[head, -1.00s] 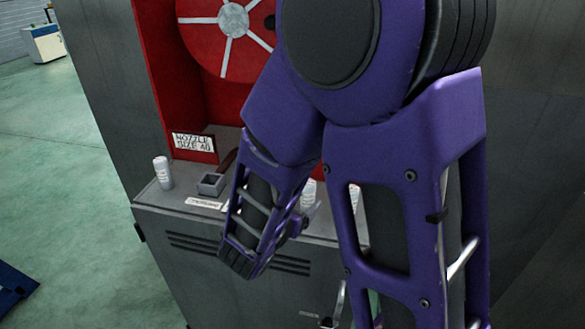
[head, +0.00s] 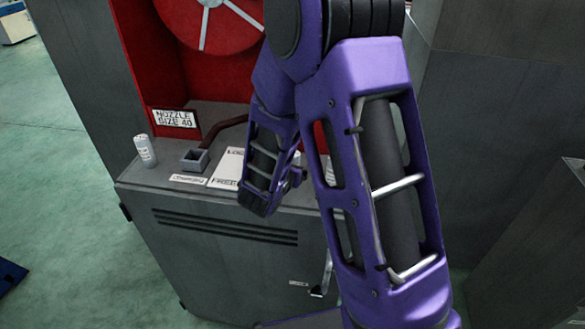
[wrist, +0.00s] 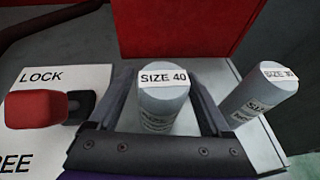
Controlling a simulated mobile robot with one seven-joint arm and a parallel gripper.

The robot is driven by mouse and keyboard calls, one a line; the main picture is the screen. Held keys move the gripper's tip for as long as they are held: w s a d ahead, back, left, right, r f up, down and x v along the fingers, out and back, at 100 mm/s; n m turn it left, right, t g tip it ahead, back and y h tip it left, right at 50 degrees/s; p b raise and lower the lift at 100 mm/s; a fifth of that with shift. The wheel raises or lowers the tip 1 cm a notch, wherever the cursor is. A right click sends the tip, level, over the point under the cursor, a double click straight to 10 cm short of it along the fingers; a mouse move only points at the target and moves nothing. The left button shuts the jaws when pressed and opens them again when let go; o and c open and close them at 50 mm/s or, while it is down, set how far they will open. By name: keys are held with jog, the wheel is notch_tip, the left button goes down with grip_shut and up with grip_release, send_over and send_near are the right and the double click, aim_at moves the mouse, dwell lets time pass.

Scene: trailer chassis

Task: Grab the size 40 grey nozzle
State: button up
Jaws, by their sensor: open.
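The size 40 grey nozzle (wrist: 162,100) stands upright in the middle of the wrist view, with a "SIZE 40" label near its top. My gripper (wrist: 160,84) is open, with one finger on each side of this nozzle and a visible gap on both sides. A second grey nozzle labelled "SIZE 30" (wrist: 265,95) stands to the right, outside the right finger. In the head view my arm hides most of this area; I cannot tell there which nozzle is the size 40.
A red lever (wrist: 35,109) on a white LOCK/FREE plate (head: 228,167) lies left of the gripper. In the head view, another grey cylinder (head: 145,151), a square socket (head: 195,160) and a "NOZZLE SIZE 40" sign (head: 174,118) are on the cabinet top. A red reel (head: 210,20) stands behind.

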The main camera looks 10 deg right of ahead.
jog(key=shift+c, duration=0.2)
grip_shut()
jog(key=shift+r, duration=0.15)
